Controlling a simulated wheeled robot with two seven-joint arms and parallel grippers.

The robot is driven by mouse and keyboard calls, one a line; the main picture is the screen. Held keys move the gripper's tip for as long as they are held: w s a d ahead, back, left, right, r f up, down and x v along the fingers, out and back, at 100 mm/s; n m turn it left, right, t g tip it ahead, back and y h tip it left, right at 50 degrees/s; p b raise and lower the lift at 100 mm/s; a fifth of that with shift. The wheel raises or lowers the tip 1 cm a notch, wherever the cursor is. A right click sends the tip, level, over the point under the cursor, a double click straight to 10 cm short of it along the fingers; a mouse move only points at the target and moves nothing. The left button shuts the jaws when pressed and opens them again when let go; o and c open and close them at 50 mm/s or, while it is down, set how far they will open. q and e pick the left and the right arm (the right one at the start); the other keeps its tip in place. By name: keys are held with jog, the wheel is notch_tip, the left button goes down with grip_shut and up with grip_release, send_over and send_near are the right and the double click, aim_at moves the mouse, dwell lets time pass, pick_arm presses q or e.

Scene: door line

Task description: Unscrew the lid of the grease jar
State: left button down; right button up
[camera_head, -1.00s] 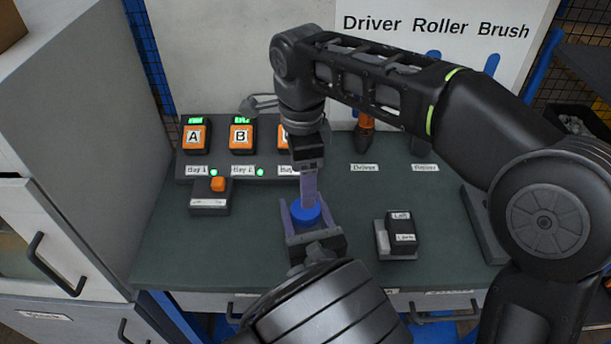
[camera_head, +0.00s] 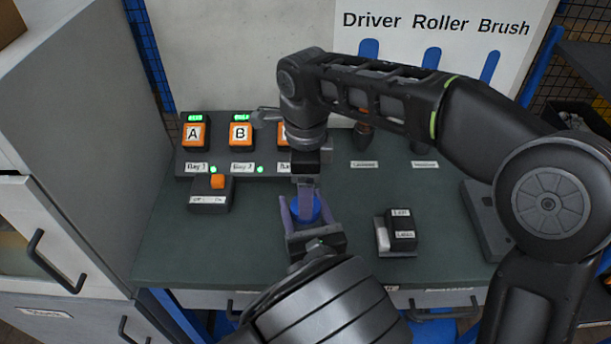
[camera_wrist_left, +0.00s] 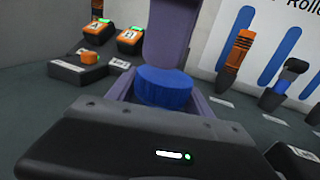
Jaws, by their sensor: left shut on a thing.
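The grease jar shows mostly as its round blue lid (camera_head: 323,210), upright between the fingers of my left gripper (camera_head: 306,212); the jar body is largely hidden. In the left wrist view the blue lid (camera_wrist_left: 165,90) sits just beyond my left palm, with a purple finger on either side. My left gripper is shut on the jar. My right gripper (camera_head: 306,205) points straight down from above, its purple fingers in front of or at the lid. In the left wrist view its finger (camera_wrist_left: 170,40) reaches down to the lid top; I cannot tell its gap or whether it grips.
A row of orange bays marked A and B (camera_head: 240,135) stands at the back left, with a switch box (camera_head: 210,195) before it. A dark block on a base (camera_head: 401,230) lies right of the jar. An orange-handled tool (camera_head: 363,130) stands behind. Bare bench lies between.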

jog(key=shift+f, duration=1.95)
jog(key=shift+c, duration=0.4)
jog(key=c, duration=1.4)
jog(key=n, duration=0.6)
jog(key=shift+n, duration=0.4)
jog(key=o, duration=1.5)
jog(key=shift+o, duration=0.2)
jog(key=shift+r, duration=0.1)
jog(key=shift+r, duration=2.2)
